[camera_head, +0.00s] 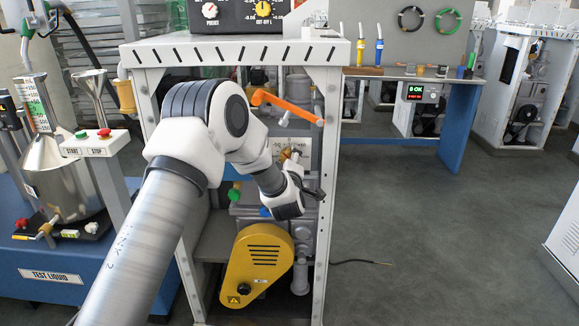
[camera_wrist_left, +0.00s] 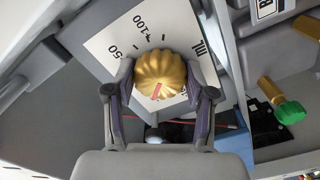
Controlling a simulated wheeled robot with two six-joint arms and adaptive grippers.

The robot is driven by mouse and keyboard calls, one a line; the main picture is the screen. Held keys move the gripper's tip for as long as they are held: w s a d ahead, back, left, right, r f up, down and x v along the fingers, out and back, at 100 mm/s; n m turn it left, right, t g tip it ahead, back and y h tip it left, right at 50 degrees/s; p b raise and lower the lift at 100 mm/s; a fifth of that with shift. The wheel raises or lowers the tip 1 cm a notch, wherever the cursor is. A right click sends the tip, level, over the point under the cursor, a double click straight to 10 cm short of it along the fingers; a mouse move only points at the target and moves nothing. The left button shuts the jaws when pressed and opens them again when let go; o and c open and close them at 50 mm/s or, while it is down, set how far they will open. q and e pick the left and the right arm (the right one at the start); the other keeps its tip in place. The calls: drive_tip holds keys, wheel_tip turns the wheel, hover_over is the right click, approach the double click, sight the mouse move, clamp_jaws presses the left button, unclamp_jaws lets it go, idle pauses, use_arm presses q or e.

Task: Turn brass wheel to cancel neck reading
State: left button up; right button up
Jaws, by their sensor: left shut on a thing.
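The brass wheel (camera_wrist_left: 160,70) is a ribbed knob with a red mark on its face, set in front of a white scale plate (camera_wrist_left: 128,36) marked 50, 100 and mL. My left gripper (camera_wrist_left: 160,86) has one finger on each side of the wheel and is shut on it. In the head view, the brass wheel (camera_head: 285,154) shows as a small spot by the scale plate (camera_head: 304,146) inside the white dispenser frame, and my left gripper (camera_head: 295,165) reaches it from the front. The gripper partly hides the plate. My right gripper is out of view.
An orange lever (camera_head: 285,106) crosses above my left wrist. A yellow guard (camera_head: 256,268) sits below it. A green knob (camera_wrist_left: 291,114) is right of the wheel in the wrist view. A test liquid stand (camera_head: 52,278) is at left.

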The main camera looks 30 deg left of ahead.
use_arm(q)
drive_tip(key=shift+n+b, duration=0.3)
drive_tip(key=shift+n, duration=0.2)
drive_tip(key=o, duration=1.2)
drive_tip(key=shift+c, duration=0.2)
drive_tip(key=v, duration=1.2)
